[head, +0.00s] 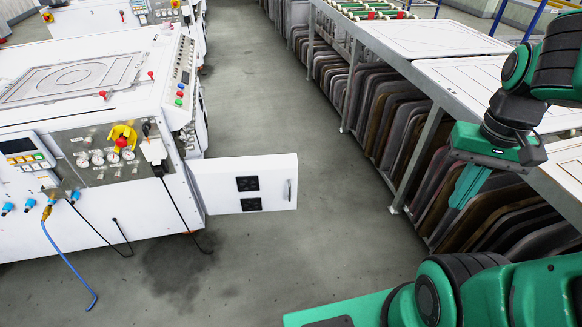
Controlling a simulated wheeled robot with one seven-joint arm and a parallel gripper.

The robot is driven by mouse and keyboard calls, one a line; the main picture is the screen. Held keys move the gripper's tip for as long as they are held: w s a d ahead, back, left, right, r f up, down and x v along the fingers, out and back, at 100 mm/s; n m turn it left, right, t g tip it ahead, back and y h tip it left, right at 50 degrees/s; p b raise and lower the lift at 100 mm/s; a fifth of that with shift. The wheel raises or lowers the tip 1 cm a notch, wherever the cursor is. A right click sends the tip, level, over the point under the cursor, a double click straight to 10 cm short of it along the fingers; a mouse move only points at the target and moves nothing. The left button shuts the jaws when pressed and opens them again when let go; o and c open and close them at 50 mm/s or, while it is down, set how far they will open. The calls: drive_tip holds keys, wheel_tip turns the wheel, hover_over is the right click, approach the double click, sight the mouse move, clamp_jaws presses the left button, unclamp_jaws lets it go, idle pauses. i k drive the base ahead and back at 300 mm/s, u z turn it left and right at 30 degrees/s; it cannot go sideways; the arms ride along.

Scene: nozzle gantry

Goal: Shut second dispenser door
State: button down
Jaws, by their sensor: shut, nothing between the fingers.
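The white dispenser door (243,184) stands open in the head view. It swings out to the right from the right end of the white dispenser machine (97,209), with two black vents and a small handle (290,190) near its free edge. My gripper (465,190) is at the right, green, pointing down and to the left in front of the shelving. It is shut and empty. It is well to the right of the door and does not touch it.
The grey floor (300,270) is clear between the door and the rack (395,205) of upright panels on the right. A blue hose (70,262) and black cables hang from the machine's front. Another white machine (170,12) stands behind.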

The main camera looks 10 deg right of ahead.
sight(268, 183)
drive_tip(key=i, duration=0.9)
drive_tip(key=u, duration=0.05)
